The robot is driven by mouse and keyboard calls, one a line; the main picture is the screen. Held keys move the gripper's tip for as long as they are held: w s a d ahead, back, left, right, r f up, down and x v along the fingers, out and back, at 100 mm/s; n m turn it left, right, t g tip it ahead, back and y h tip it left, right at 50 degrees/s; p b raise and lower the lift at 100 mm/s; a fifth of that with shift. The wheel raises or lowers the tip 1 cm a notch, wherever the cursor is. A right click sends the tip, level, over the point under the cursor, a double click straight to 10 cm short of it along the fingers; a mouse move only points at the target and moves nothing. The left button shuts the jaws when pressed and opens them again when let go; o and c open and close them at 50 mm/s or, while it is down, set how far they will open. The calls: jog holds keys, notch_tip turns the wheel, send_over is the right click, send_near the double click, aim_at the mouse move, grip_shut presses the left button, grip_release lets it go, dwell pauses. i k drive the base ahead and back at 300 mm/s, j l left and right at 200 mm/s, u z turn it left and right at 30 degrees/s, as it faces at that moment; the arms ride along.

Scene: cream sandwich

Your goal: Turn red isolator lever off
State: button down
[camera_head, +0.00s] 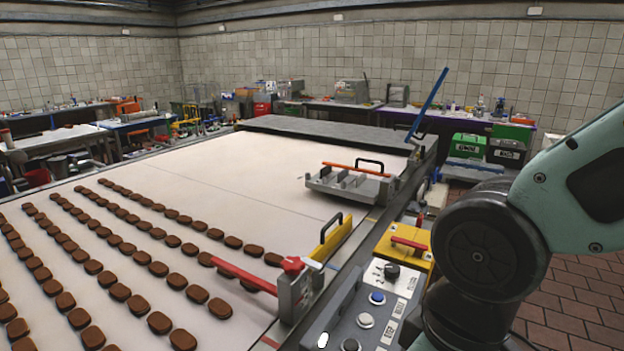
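A yellow box (411,262) stands beside the conveyor's right edge, left of my arm. A red lever (408,244) lies across the top of it, roughly level in the picture; it looks like the isolator lever. I cannot read any on or off marking beside it. My teal and black arm fills the right side and covers the area just right of the box. My gripper is not in view.
A control panel (368,307) with a black knob and blue, white and dark buttons sits in front of the yellow box. A red bar (243,275) reaches over the conveyor (200,165), which carries rows of brown biscuits. A blue bar (427,104) leans up behind. Tiled floor is open at right.

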aim_at(395, 240)
jog(key=z, duration=0.3)
jog(key=i+l+u, duration=0.2)
jog(key=u, duration=0.25)
jog(key=i+l+u, duration=0.15)
jog(key=l+u, duration=0.3)
jog(key=i+l+u, duration=0.1)
jog(key=l+u, duration=0.15)
jog(key=u, duration=0.2)
